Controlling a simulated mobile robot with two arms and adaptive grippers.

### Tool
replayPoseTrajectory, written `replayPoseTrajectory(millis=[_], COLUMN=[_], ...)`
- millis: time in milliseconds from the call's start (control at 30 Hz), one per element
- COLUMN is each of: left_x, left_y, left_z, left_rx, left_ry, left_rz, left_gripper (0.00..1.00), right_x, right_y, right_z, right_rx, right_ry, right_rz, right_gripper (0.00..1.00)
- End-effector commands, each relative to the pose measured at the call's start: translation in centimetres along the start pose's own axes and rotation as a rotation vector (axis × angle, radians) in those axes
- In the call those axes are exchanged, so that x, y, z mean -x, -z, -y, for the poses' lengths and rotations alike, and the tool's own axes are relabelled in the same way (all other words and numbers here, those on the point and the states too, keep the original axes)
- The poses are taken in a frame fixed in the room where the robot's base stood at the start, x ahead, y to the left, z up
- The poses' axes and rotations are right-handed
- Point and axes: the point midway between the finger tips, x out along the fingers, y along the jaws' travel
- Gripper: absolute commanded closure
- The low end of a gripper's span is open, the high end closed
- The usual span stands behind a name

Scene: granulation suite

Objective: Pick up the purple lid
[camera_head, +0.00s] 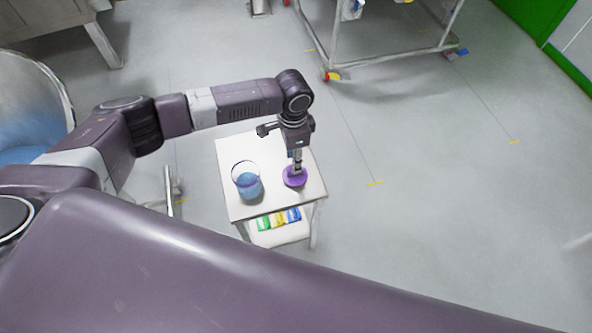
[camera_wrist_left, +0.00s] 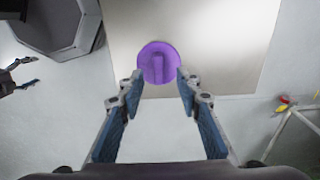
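The purple lid (camera_head: 294,179) lies on the small white table, near its right edge in the head view. It is a round disc with a raised handle in the left wrist view (camera_wrist_left: 158,58). My left gripper (camera_head: 297,166) points down over the lid. In the left wrist view (camera_wrist_left: 157,88) its two fingers are apart, with the lid showing beyond and between the tips. Nothing is held, and I cannot tell the exact gap to the handle. My right gripper (camera_wrist_left: 18,75) shows small at the left edge of the left wrist view, its fingers apart.
A clear beaker with blue contents (camera_head: 247,182) stands left of the lid on the white table (camera_head: 240,150). Green, yellow and blue items (camera_head: 278,219) lie on the lower shelf. A wheeled metal frame (camera_head: 395,62) stands behind. The floor to the right is clear.

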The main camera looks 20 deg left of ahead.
Motion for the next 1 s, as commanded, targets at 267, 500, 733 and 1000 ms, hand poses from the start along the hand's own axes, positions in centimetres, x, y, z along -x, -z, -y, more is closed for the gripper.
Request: replayPoseTrajectory(millis=[267,500,733,1000], left_x=[-4.0,-5.2,-5.1,-5.1], left_y=[0.1,0.2,0.2,0.2], left_z=[-0.4,-0.3,-0.3,-0.3], left_rx=[0.0,-0.001,-0.001,-0.001], left_ry=[-0.001,0.001,0.001,0.001], left_rz=[0.002,-0.002,-0.001,-0.001], left_gripper=[0.68,0.68,0.79,1.0], right_x=[0.6,0.6,0.6,0.6], right_y=[0.1,0.1,0.1,0.1], right_z=[0.0,0.0,0.0,0.0], right_rx=[0.0,0.0,0.0,-0.001], right_ry=[0.0,0.0,0.0,0.0], right_rz=[0.0,0.001,0.001,0.001], right_gripper=[0.29,0.29,0.29,0.29])
